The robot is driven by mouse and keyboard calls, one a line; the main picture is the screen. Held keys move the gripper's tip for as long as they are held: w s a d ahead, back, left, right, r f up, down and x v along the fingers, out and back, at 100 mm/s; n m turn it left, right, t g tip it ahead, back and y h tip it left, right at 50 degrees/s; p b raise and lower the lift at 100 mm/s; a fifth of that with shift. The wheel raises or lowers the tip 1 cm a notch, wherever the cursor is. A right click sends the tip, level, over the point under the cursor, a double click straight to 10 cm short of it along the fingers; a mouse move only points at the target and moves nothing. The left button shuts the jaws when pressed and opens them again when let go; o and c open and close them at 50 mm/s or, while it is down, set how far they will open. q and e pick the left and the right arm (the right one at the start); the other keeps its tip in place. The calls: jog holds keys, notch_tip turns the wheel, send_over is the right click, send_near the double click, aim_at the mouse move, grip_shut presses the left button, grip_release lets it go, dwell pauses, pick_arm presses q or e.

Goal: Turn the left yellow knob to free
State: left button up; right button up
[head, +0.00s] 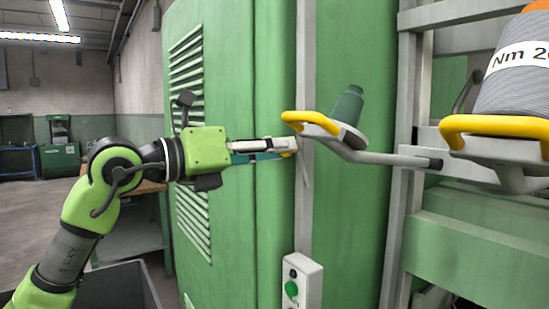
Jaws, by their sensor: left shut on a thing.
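My left gripper (284,147) reaches in from the left, level with the edge of the green machine cabinet. My right gripper is not in view.
A green cone (348,105) stands on a tilted grey holder arm right of the gripper. A large grey yarn spool (515,75) with another yellow handle (492,129) is at the far right. A control box (301,284) with a green button is below.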

pick_arm(q)
jog(key=m+b, duration=0.1)
jog(key=m, duration=0.3)
jog(key=shift+m+b, duration=0.35)
jog(key=shift+m, duration=0.05)
dwell(0.4)
jog(key=o, duration=1.1)
jog(key=shift+c, duration=0.2)
jog(key=shift+s+r, duration=0.1)
jog(key=shift+a+r, duration=0.1)
jog(key=shift+a, duration=0.05)
jog(key=v, duration=0.7)
jog(key=shift+s, duration=0.35)
